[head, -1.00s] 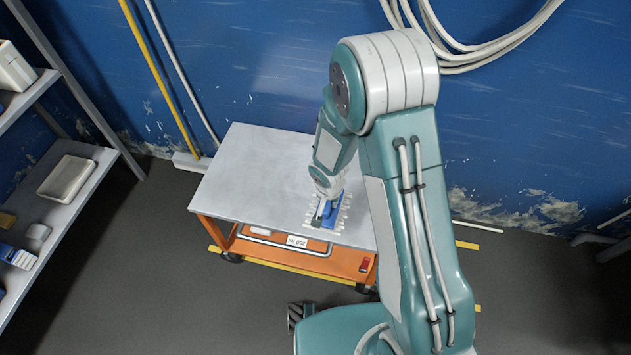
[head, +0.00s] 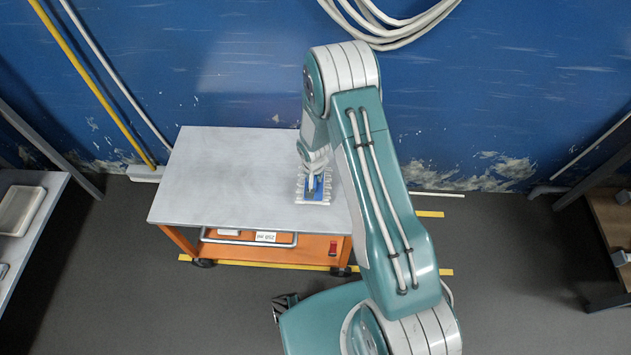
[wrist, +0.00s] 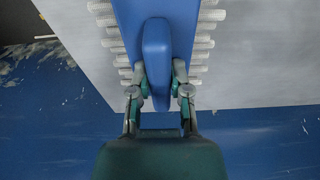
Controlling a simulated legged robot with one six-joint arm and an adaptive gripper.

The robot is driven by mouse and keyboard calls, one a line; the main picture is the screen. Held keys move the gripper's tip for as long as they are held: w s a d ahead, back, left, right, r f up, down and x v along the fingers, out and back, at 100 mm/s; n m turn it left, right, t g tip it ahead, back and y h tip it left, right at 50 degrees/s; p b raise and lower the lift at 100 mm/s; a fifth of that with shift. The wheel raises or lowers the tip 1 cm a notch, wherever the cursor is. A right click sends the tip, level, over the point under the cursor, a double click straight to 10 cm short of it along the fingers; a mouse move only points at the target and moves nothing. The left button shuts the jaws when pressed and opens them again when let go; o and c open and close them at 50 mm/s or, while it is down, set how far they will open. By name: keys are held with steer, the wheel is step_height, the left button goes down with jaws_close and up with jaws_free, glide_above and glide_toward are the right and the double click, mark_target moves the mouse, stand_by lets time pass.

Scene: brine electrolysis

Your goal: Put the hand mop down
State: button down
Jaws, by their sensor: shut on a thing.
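The hand mop has a blue back and handle with white fringe along its sides. It shows in the wrist view (wrist: 124,14) and in the head view (head: 327,187), over the right part of the cart's grey top (head: 235,180). My gripper (wrist: 157,88) is shut on the mop's blue handle, one finger on each side. In the head view my gripper (head: 315,178) is above the mop and partly hides it. The mop looks level and at or very close to the cart top; I cannot tell whether it touches.
The cart has an orange frame (head: 290,247) and stands by the blue wall. The left and middle of its top are bare. A shelf with a white tray (head: 20,210) stands at the left, and another shelf (head: 612,235) at the right. Cables (head: 400,25) hang above.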

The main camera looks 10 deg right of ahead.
steer(key=shift+w+f, duration=0.4)
steer(key=shift+f, duration=0.2)
step_height(320, 180, down, 3)
steer(key=shift+f, duration=0.1)
steer(key=shift+d, duration=0.25)
steer(key=c, duration=0.6)
jaws_free()
steer(key=shift+f, duration=0.1)
steer(key=shift+a, duration=0.25)
